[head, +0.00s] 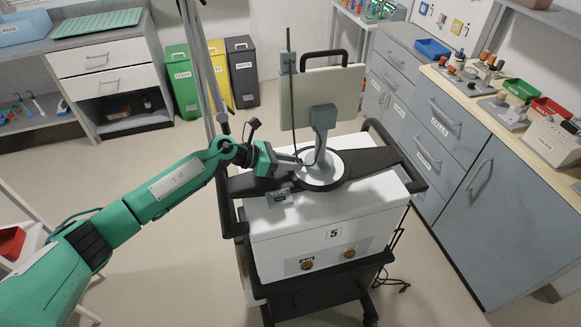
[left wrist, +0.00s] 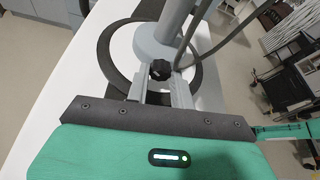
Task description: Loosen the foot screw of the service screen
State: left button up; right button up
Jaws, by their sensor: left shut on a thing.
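The service screen (head: 338,92) stands on a grey post (head: 322,125) on top of the white ventilator cart, and I see its back. The post's round foot (head: 326,168) sits on a white disc with a dark ring around it. The foot screw, a small black knob (left wrist: 160,69), is at the foot's near side in the left wrist view. My left gripper (head: 297,162) reaches in from the left, low beside the foot. Its two grey fingers (left wrist: 160,77) are shut on the knob, one on each side. In the head view the knob is too small to make out.
A thin dark pole (head: 290,75) rises just left of the screen. Grey cabinets (head: 510,205) stand to the right. Bins (head: 244,72) stand behind. Open floor lies left and right.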

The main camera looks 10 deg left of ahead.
pick_arm(q)
jog(key=shift+w+f+n+g+b, duration=0.15)
jog(key=shift+n+g+b, duration=0.25)
jog(key=shift+n+b, duration=0.35)
jog(key=shift+n+g+h+b, duration=0.25)
jog(key=shift+g+h+b, duration=0.05)
jog(key=shift+h+b, duration=0.15)
jog(key=o, duration=1)
jog(key=shift+a, duration=0.1)
jog(key=shift+a, duration=0.25)
jog(key=b+v, duration=0.2)
jog(key=v, duration=0.4)
jog(key=shift+b, duration=0.3)
jog(key=shift+a+r, duration=0.35)
jog(key=shift+r, duration=0.1)
